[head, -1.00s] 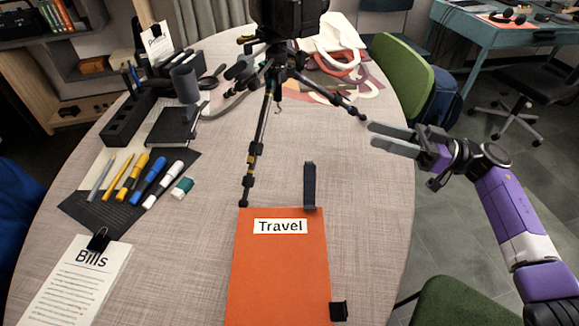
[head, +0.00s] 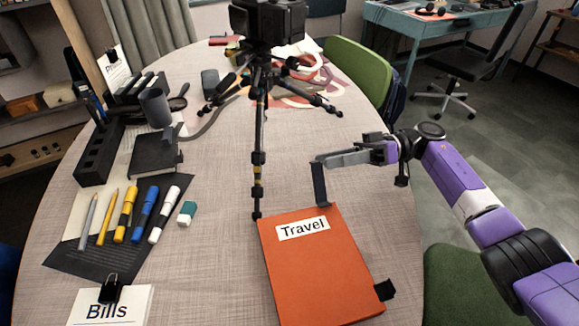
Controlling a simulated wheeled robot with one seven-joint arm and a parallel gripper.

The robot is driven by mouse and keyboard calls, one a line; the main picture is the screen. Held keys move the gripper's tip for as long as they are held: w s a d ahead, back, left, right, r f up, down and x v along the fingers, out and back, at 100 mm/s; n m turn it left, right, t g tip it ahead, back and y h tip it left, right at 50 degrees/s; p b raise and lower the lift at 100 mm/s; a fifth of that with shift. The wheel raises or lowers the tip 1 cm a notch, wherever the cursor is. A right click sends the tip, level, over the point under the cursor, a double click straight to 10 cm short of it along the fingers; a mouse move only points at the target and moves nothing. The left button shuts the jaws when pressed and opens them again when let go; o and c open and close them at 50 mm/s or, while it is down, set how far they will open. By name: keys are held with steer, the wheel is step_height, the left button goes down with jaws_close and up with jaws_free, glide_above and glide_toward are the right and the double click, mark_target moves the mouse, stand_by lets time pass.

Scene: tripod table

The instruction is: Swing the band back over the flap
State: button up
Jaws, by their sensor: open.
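The orange folder labelled Travel (head: 322,270) lies on the table near the front. A dark band (head: 320,184) stands up from its far edge, near the right corner. A small black piece (head: 384,290) sticks out at the folder's lower right edge. My gripper (head: 318,162) is at the top end of the band, coming from the right, with its fingers pointing left. The fingers are open. I cannot tell from this view whether the band is between them or just beside them.
A black tripod with a camera (head: 258,110) stands behind the folder, one leg close to its far left corner. Pens (head: 150,215) and an eraser (head: 187,212) lie to the left. Bills papers (head: 112,305) lie at front left.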

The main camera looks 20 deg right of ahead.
mark_target(311, 164)
steer(key=shift+w+a, duration=0.15)
steer(key=shift+a, duration=3.45)
steer(key=c, duration=0.9)
